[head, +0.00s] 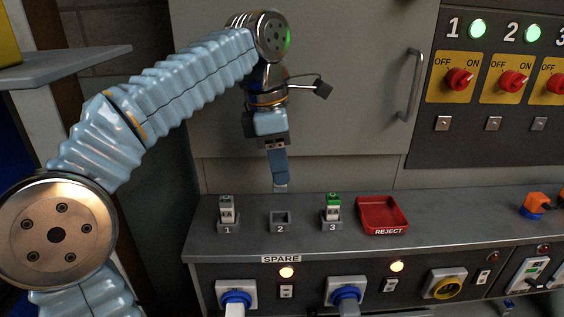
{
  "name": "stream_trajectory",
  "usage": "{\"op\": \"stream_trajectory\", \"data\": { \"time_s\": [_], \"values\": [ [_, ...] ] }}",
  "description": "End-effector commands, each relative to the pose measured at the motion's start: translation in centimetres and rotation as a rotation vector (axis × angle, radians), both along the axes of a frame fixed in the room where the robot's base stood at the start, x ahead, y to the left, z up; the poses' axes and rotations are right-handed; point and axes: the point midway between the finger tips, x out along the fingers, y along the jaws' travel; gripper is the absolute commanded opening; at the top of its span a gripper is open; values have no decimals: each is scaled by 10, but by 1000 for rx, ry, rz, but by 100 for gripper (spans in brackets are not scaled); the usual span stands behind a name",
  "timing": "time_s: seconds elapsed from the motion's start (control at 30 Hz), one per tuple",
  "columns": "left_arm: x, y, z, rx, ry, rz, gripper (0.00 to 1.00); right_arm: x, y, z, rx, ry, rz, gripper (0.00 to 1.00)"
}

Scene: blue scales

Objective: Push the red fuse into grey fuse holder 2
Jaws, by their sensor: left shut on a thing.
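My left gripper (280,172) points straight down above and behind grey fuse holder 2 (281,222). It is shut on the red fuse, of which only a small pale end (281,188) shows below the fingertips; no red shows, as the fingers hide the rest. The fuse is apart from the holder. Holder 2 is a small grey socket marked 2 on the shelf, and it looks empty. My right gripper is not in view.
Holder 1 (228,226) holds a grey-white fuse and holder 3 (332,225) a green-topped one, either side of holder 2. A red REJECT tray (383,229) sits right of them, looking empty. The grey cabinet (355,90) rises behind the shelf.

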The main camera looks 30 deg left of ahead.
Motion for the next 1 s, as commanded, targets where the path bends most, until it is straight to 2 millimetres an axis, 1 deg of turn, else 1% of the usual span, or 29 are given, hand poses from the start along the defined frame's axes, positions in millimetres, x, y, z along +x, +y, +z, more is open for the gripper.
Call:
{"op": "stream_trajectory", "data": {
  "time_s": [0.07, 0.27, 0.7, 0.83, 1.0],
  "values": [
    [0, 0, 0, 0, 0, 0, 0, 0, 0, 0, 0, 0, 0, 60],
    [0, 0, -11, 0, 0, 0, 0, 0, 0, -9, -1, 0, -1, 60],
    [0, 0, -53, 0, 0, 0, 0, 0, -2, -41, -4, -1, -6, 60],
    [0, 0, -58, 0, 0, 0, 0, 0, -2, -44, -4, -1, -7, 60],
    [0, 0, -58, 0, 0, 0, 0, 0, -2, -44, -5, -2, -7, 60]
  ]
}}
